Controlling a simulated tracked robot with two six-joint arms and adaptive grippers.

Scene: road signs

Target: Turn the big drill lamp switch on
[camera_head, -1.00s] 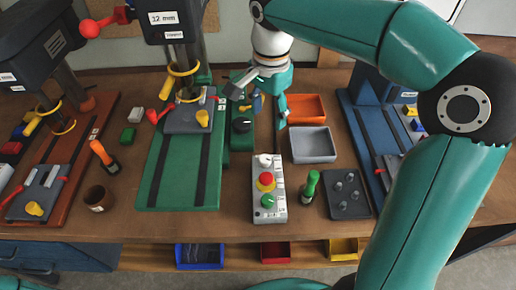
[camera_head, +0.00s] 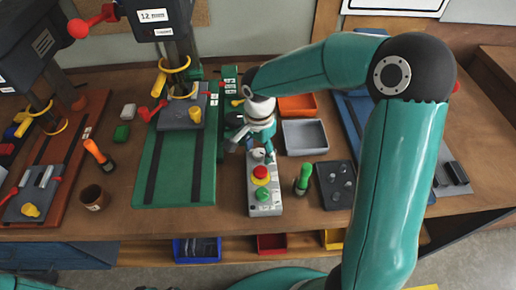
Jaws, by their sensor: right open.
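The big drill (camera_head: 160,20) stands at the back left on a green base (camera_head: 178,160), with a label reading 12 mm. A grey control box (camera_head: 264,208) stands on the table right of this base, with a pale knob at its far end, a red button (camera_head: 260,172) on yellow and a green button (camera_head: 262,195). I cannot tell which control is the lamp switch. My right gripper (camera_head: 254,146) is open, pointing down at the box's far end. Its fingers are close to the pale knob and partly hide it; contact is unclear. My left gripper is out of view.
An orange tray (camera_head: 297,106) and a grey tray (camera_head: 305,137) lie right of my right gripper. A green-handled tool (camera_head: 302,180) and a dark tray with pegs (camera_head: 336,185) stand right of the box. A smaller drill (camera_head: 30,50) is at the left.

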